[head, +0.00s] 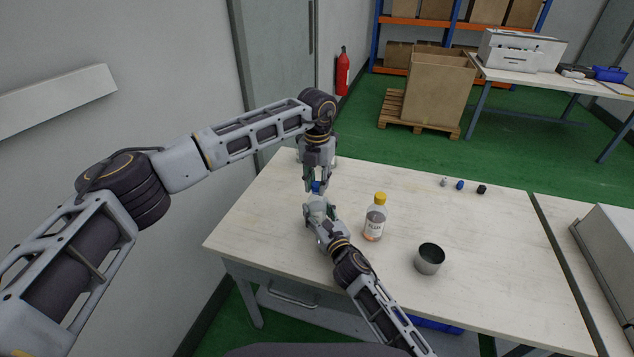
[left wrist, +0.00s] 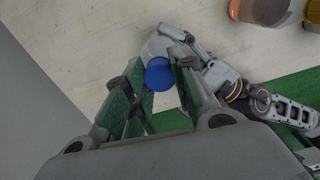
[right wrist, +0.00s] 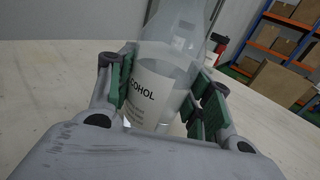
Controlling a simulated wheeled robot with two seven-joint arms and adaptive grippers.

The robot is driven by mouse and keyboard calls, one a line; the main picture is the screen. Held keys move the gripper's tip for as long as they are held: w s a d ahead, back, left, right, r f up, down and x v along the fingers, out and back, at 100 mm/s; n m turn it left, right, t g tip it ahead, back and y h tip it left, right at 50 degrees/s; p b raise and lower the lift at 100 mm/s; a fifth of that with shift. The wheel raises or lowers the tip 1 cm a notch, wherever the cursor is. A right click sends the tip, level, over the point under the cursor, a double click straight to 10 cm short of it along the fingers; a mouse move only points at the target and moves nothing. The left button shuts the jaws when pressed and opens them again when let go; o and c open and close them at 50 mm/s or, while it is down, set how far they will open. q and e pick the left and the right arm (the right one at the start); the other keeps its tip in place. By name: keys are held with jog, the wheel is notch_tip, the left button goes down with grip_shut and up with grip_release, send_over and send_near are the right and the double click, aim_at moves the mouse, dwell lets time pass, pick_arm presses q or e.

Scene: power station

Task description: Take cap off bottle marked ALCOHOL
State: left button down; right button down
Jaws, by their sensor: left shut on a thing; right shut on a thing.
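The clear bottle (right wrist: 165,85) has a white label whose visible letters read "COHOL". My right gripper (right wrist: 160,105) is shut around its body and holds it upright. In the head view, that gripper (head: 318,208) hides most of the bottle. A blue cap (left wrist: 160,74) sits between the fingers of my left gripper (left wrist: 160,92), which points down from above. The blue cap (head: 315,187) also shows in the head view, between the left gripper (head: 314,182) and the right one. I cannot tell whether the cap still touches the bottle's neck.
A bottle with a yellow cap (head: 376,216) stands just right of my grippers on the table (head: 290,240). A metal cup (head: 429,258) stands further right. Several small parts (head: 460,185) lie near the far edge. The table's right middle is clear.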

aim_at(317, 184)
pick_arm(q)
jog(key=n, duration=0.4)
jog(key=shift+n, duration=0.4)
jog(key=n, duration=0.4)
jog(key=shift+n, duration=0.4)
jog(key=n, duration=0.4)
jog(key=shift+w+r+n, duration=0.1)
jog(key=shift+n, duration=0.2)
jog(key=n, duration=0.4)
jog(key=shift+n, duration=0.3)
jog(key=shift+r, duration=1.15)
jog(key=shift+r, duration=1.95)
pick_arm(e)
jog(key=c, duration=0.6)
grip_release()
jog(key=shift+o, duration=0.2)
